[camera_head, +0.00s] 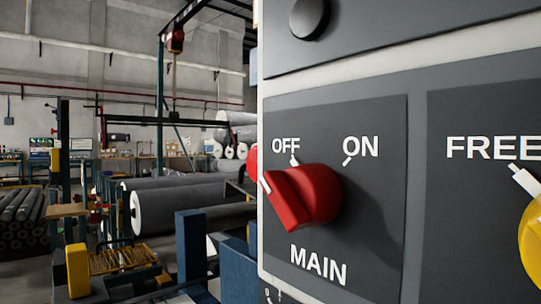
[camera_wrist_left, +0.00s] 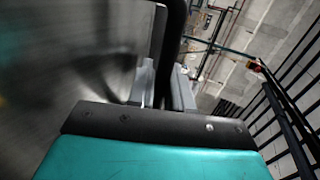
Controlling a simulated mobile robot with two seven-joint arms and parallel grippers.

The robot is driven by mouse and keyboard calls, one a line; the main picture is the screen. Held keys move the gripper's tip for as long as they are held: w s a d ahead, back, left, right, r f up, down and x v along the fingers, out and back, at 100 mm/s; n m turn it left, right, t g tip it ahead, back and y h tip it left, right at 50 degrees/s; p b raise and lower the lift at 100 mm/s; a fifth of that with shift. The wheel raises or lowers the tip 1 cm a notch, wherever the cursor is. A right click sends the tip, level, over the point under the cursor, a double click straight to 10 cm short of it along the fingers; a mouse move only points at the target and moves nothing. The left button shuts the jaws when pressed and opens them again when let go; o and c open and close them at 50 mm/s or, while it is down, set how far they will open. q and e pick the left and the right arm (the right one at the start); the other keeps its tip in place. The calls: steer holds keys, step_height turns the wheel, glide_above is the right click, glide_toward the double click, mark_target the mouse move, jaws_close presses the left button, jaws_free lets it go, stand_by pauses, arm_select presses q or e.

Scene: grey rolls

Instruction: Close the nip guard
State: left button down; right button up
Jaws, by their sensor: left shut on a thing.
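In the left wrist view, my left gripper (camera_wrist_left: 163,88) has its two grey fingers on either side of a dark bar (camera_wrist_left: 172,40) and is shut on it. The bar runs up out of the top of that view. A large, smooth grey surface (camera_wrist_left: 75,50) fills the left side, close to the fingers. I cannot tell whether the bar or this surface belongs to the nip guard. The guard cannot be made out in the head view, and neither gripper shows there. My right gripper is out of view.
A control panel fills the right of the head view, its red MAIN knob (camera_head: 302,197) on the OFF side and a yellow knob (camera_head: 533,240) at the edge. Grey rolls (camera_head: 180,205) lie behind at left. Black railings (camera_wrist_left: 285,120) stand at right in the wrist view.

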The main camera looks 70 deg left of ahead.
arm_select(q)
steer(key=shift+s+a+f, duration=0.1)
steer(key=shift+a+f, duration=0.05)
steer(key=shift+f, duration=0.35)
steer(key=shift+a+f, duration=0.15)
steer(key=shift+f, duration=0.35)
steer(key=shift+a+f+h, duration=0.2)
steer(key=shift+f+h, duration=0.5)
steer(key=shift+f, duration=0.3)
steer(key=c, duration=1.2)
jaws_free()
steer(key=v, duration=0.8)
steer(key=p+v, duration=0.1)
steer(key=v, duration=0.3)
steer(key=shift+s+d+r, duration=0.1)
steer(key=shift+s+r, duration=0.05)
steer(key=shift+s, duration=0.1)
